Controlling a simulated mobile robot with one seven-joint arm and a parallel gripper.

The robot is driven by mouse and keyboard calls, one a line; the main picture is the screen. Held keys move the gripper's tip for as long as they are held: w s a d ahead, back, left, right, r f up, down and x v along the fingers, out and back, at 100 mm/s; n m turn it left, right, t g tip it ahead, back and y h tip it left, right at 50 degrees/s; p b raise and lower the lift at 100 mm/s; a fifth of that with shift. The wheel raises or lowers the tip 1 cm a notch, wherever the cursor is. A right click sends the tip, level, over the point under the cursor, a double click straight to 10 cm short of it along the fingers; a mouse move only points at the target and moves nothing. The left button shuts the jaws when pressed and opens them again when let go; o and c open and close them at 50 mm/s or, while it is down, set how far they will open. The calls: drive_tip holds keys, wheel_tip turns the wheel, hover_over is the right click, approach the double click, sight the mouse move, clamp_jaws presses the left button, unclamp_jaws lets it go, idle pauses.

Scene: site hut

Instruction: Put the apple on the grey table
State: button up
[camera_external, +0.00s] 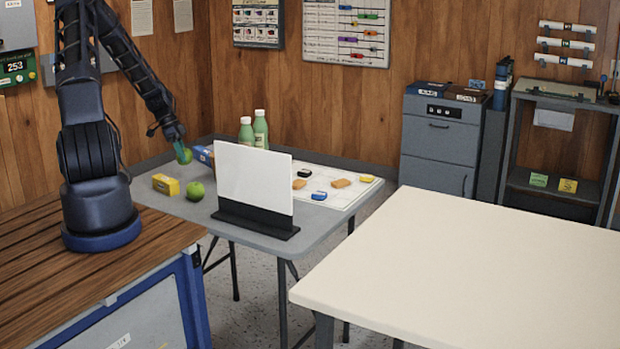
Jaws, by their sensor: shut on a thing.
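My gripper (177,140) is shut on a round green fruit (184,155), which looks like an apple, and holds it above the far left part of the grey table (182,207). The fingers partly hide the fruit. Another round green fruit (195,191), also apple-like, rests on the table below and slightly right of the held one. The grey table has a folding-leg frame and stands beyond the wooden bench.
A yellow box (166,184) and a blue box (203,155) are near my gripper. A white upright panel (254,180) on a dark base hides part of the table. Two green bottles (261,129) stand behind it. A cream table (480,260) is at right.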

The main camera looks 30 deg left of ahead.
drive_tip(key=shift+f, duration=2.45)
drive_tip(key=shift+f, duration=0.15)
drive_tip(key=o, duration=1)
drive_tip(key=v, duration=1.2)
